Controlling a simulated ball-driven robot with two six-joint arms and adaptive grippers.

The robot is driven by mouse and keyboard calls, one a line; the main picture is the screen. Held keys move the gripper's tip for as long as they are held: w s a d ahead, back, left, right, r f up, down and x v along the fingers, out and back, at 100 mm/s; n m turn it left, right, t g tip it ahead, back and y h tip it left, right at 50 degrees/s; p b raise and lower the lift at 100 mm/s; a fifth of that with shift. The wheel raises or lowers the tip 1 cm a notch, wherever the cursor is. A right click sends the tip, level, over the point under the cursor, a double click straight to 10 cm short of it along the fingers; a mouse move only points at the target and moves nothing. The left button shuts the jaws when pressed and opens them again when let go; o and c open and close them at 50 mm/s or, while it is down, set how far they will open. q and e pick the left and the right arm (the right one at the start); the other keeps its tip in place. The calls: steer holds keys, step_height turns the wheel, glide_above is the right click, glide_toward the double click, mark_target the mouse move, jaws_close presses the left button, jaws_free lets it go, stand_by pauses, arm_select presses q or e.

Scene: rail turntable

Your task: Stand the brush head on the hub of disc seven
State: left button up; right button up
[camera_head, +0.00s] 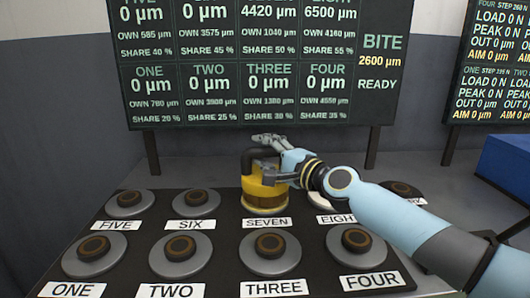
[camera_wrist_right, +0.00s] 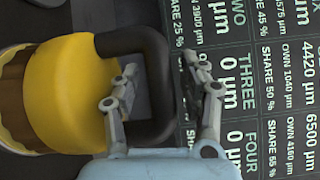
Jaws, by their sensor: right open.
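The brush head (camera_head: 264,199) has a yellow body, a brown bristle band below and a dark looped handle on top. It stands upright at disc seven, just behind the SEVEN label (camera_head: 267,223), and hides that disc's hub. In the right wrist view the brush head (camera_wrist_right: 75,90) is on the left, its dark handle (camera_wrist_right: 150,45) between my fingers. My right gripper (camera_head: 262,157) is open at the handle; its fingers (camera_wrist_right: 168,88) are spread on either side of it. Whether a finger touches the handle I cannot tell. My left gripper is out of view.
Other discs with dark hubs, such as disc three (camera_head: 270,254) and disc six (camera_head: 194,202), surround it on a dark board. My right forearm covers much of disc eight. A readout board (camera_head: 262,60) stands behind; a blue block (camera_head: 505,165) is at the right.

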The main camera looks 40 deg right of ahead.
steer(key=shift+r, duration=0.2)
steer(key=s+d, duration=0.1)
steer(key=s, duration=1.1)
steer(key=shift+d+f, duration=0.15)
steer(key=shift+f, duration=0.05)
